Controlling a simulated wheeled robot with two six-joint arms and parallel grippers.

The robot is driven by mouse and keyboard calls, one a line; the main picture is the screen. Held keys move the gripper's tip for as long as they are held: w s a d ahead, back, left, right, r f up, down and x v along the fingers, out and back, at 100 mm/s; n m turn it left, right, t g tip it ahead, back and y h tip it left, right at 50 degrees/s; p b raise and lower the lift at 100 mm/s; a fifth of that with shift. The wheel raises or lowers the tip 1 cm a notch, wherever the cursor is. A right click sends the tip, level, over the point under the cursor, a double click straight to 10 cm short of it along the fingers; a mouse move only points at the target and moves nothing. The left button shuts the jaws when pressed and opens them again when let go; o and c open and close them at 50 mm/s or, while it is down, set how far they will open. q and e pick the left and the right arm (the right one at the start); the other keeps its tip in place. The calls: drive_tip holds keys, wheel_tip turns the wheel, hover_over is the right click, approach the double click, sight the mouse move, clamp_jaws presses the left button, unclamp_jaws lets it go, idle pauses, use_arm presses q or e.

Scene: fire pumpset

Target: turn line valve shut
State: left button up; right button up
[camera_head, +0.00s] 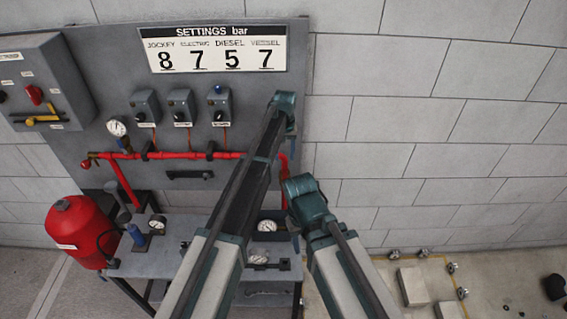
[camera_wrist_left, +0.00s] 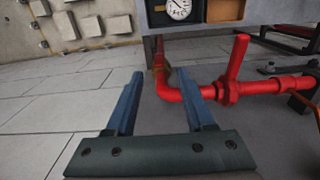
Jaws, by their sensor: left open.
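The line valve's red lever (camera_wrist_left: 237,62) stands out roughly across the red pipe (camera_wrist_left: 272,86) in the left wrist view. The pipe bends at an elbow left of the valve. My left gripper (camera_wrist_left: 160,73) is open and empty, its two blue fingers spread. In that view the fingertips lie left of the lever, by the elbow, and apart from the lever. In the head view the red pipe (camera_head: 180,155) runs along the grey panel, and my left arm covers the valve. My right gripper's fingers do not show.
A control box (camera_head: 43,85) and small switch boxes (camera_head: 182,107) sit on the panel. A red vessel (camera_head: 72,230) stands left of the bench (camera_head: 165,262), which carries gauges. Blocks (camera_head: 413,287) lie on the floor at right. The block wall right of the panel is bare.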

sight(284, 180)
use_arm(q)
drive_tip(key=shift+w+d+r, duration=0.1)
drive_tip(key=shift+w+r, duration=0.15)
drive_tip(key=shift+w, duration=0.2)
drive_tip(key=shift+w+r, duration=0.2)
drive_tip(key=shift+w, duration=0.25)
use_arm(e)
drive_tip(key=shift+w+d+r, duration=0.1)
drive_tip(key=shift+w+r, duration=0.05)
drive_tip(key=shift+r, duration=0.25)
use_arm(q)
drive_tip(key=shift+f, duration=0.1)
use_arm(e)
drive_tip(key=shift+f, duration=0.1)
use_arm(q)
wheel_tip(284, 180, down, 14)
drive_tip(key=b, duration=1.3)
drive_tip(key=shift+r+b, duration=0.2)
drive_tip(key=shift+b, duration=0.15)
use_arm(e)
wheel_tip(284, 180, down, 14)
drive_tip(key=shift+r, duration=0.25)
use_arm(q)
clamp_jaws()
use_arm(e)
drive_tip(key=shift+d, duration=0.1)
